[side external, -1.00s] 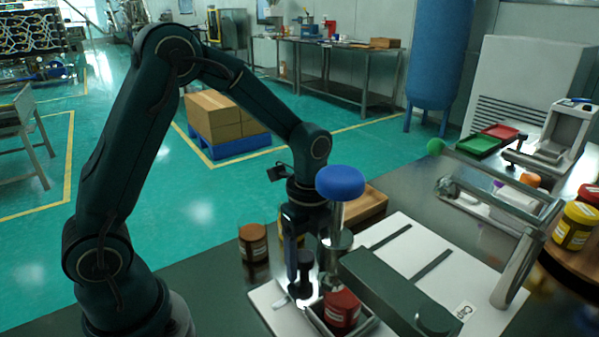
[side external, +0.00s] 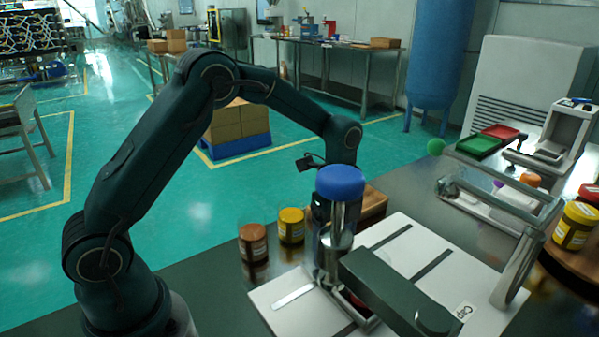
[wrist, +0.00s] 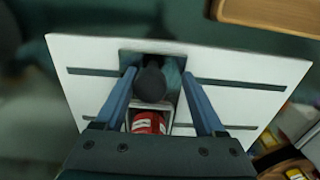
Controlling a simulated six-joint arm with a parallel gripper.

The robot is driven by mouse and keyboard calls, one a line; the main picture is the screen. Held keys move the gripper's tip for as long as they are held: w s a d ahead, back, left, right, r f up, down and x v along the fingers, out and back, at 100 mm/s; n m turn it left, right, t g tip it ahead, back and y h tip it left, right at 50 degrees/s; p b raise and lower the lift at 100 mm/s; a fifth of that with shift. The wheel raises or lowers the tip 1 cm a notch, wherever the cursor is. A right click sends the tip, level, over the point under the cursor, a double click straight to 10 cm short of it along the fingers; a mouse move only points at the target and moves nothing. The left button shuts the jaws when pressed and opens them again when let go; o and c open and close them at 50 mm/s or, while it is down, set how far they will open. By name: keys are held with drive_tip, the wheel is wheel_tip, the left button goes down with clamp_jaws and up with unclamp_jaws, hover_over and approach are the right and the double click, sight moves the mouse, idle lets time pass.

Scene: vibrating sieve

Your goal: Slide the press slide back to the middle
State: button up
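The press slide (wrist: 167,131) is a small grey tray on a white base plate (wrist: 285,72), holding a red jar (wrist: 150,122). A dark round knob (wrist: 150,86) stands at the tray's far end in the wrist view. My gripper (wrist: 160,78) is open, with one finger on each side of the knob. A gap shows at the right finger; contact on the left is unclear. Only a bit of red jar shows beneath the beam.
A brown jar (side external: 253,243) and a yellow jar (side external: 291,226) stand left of the base plate. A wooden tray (side external: 374,203) lies behind the press. Dark slots (side external: 432,265) cross the plate. A grey frame (side external: 515,270) stands at the right.

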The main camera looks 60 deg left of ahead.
drive_tip(key=shift+w, duration=2.2)
drive_tip(key=o, duration=0.5)
drive_tip(key=shift+s, duration=0.1)
drive_tip(key=shift+r, duration=0.1)
drive_tip(key=shift+r, duration=4.4)
drive_tip(key=shift+r, duration=0.1)
